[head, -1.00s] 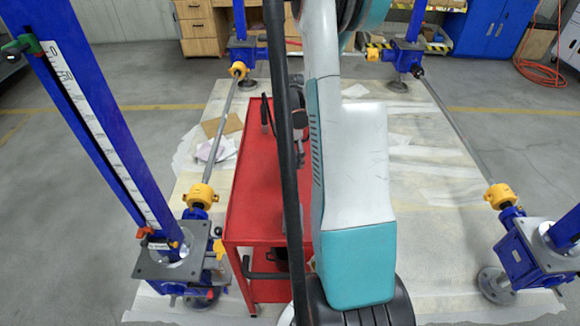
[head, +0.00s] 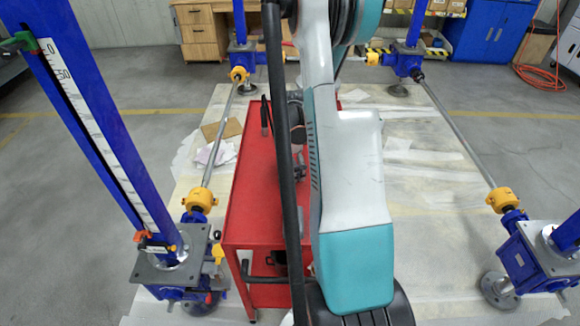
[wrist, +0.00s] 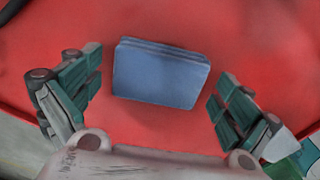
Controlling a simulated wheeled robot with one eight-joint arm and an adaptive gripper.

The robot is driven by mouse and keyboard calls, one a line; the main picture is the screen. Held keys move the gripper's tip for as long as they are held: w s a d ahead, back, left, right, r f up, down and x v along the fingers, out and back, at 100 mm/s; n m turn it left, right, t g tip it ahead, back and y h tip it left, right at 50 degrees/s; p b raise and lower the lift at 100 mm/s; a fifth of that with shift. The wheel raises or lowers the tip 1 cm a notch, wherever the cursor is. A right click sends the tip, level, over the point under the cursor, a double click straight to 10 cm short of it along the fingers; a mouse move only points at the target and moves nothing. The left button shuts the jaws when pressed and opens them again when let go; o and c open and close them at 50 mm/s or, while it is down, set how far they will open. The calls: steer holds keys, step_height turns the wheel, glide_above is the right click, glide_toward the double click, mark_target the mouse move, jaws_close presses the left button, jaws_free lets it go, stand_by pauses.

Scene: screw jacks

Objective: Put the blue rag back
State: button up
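The blue rag (wrist: 158,75) shows in the wrist view as a folded, flat rectangle over a red surface. My gripper (wrist: 158,90) is open, with one finger on each side of the rag and a visible gap on both sides. The fingers do not appear to touch it. In the head view my arm hides the rag and the fingertips. The red cart (head: 258,190) stands in the middle of the head view, and its red top also fills most of the wrist view (wrist: 245,40).
Blue screw jacks stand at the near left (head: 178,262), near right (head: 535,255) and the far corners, joined by grey shafts (head: 219,135). A dark tool (head: 266,115) lies on the cart's left side. Papers (head: 215,150) lie on the floor sheet left of the cart.

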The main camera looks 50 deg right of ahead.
step_height(320, 180, up, 12)
steer(key=p, duration=0.4)
steer(key=shift+p, duration=0.4)
steer(key=shift+r, duration=0.1)
stand_by(0.3)
